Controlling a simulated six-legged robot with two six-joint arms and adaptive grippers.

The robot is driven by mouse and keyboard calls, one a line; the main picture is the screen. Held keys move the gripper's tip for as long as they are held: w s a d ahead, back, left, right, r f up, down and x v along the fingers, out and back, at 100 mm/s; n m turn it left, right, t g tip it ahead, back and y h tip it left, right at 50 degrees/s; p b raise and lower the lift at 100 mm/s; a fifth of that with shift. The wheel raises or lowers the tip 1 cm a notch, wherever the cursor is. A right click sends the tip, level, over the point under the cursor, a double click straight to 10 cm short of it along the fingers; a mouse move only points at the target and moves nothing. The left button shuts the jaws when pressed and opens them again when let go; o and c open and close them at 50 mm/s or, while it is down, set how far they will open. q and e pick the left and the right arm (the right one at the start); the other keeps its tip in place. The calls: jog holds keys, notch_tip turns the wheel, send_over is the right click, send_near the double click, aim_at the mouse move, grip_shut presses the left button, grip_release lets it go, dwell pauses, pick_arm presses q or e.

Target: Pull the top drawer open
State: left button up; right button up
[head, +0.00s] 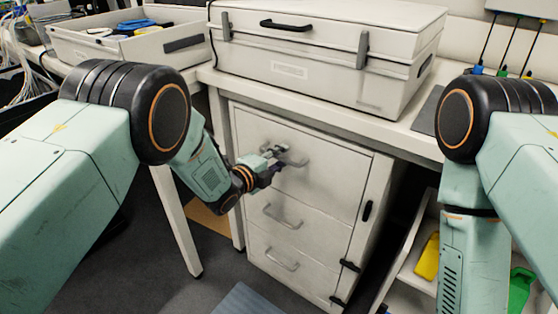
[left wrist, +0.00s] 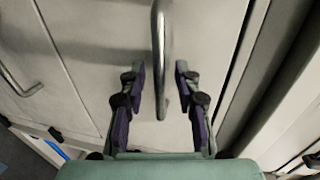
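The white cabinet's top drawer (head: 320,185) looks flush with the front. Its metal bar handle (head: 296,159) is partly hidden by my left gripper (head: 272,160), which is right at it. In the left wrist view the handle (left wrist: 161,45) runs between the two fingers of my left gripper (left wrist: 160,80). The fingers stand apart, with a visible gap on each side of the bar. The drawer front (left wrist: 100,30) fills the space behind them. My right arm hangs down at the right in the head view, and its gripper is out of the picture.
Two lower drawers (head: 285,215) with similar handles sit below. A large white case (head: 320,50) stands on the worktop above, with an open tray (head: 130,45) to its left. A table leg (head: 178,225) stands left of the cabinet. An open shelf holds a yellow item (head: 428,257).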

pick_arm(q)
jog(key=shift+w+d+f, duration=0.15)
jog(key=shift+w, duration=0.1)
jog(key=shift+s, duration=0.2)
jog(key=shift+c, duration=0.3)
jog(key=shift+r, duration=0.2)
jog(key=shift+c, duration=0.8)
jog(key=shift+w+f, duration=0.1)
grip_shut()
